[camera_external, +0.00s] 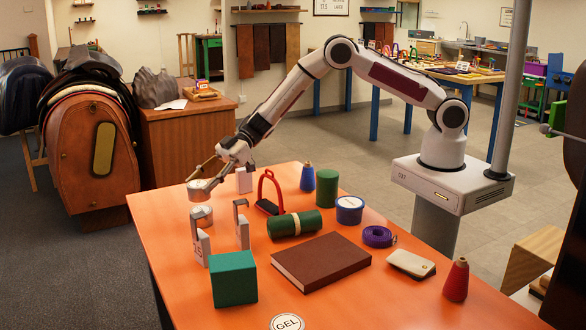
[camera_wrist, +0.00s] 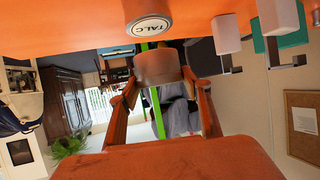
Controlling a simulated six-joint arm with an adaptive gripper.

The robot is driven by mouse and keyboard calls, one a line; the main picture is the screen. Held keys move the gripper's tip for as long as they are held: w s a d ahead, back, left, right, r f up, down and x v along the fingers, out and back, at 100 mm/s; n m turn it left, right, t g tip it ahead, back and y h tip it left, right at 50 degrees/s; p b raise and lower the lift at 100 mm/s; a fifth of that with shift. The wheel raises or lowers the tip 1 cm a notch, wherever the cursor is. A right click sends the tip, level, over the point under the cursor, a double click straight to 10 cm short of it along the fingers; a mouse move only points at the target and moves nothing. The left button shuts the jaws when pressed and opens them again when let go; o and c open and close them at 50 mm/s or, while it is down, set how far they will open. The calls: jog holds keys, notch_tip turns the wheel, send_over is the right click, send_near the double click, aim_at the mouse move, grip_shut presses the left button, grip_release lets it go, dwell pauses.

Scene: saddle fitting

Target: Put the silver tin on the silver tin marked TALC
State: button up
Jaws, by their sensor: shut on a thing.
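My gripper (camera_external: 205,181) is shut on a silver tin (camera_external: 199,191), a short round can that it holds roughly level in the air. In the wrist view the held tin (camera_wrist: 158,68) sits between the two fingertips (camera_wrist: 160,79). The other silver tin (camera_external: 201,217) stands on the orange table, just below the held one in the external view. Its round white top reads TALC in the wrist view (camera_wrist: 149,27), and nothing is on it. The two tins are apart. The exact sideways offset is hard to tell.
Two grey-white blocks with metal hooks (camera_external: 203,248) (camera_external: 243,230) stand close to the TALC tin. The table's left edge is near.

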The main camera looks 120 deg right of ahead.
aim_at(203, 194)
jog(key=shift+f, duration=1.85)
jog(key=shift+f, duration=0.15)
jog(key=o, duration=1.2)
jog(key=shift+o, duration=0.2)
jog(key=shift+v, duration=0.8)
jog(key=v, duration=1)
jog(key=shift+s+r, duration=0.2)
jog(key=shift+r, duration=0.05)
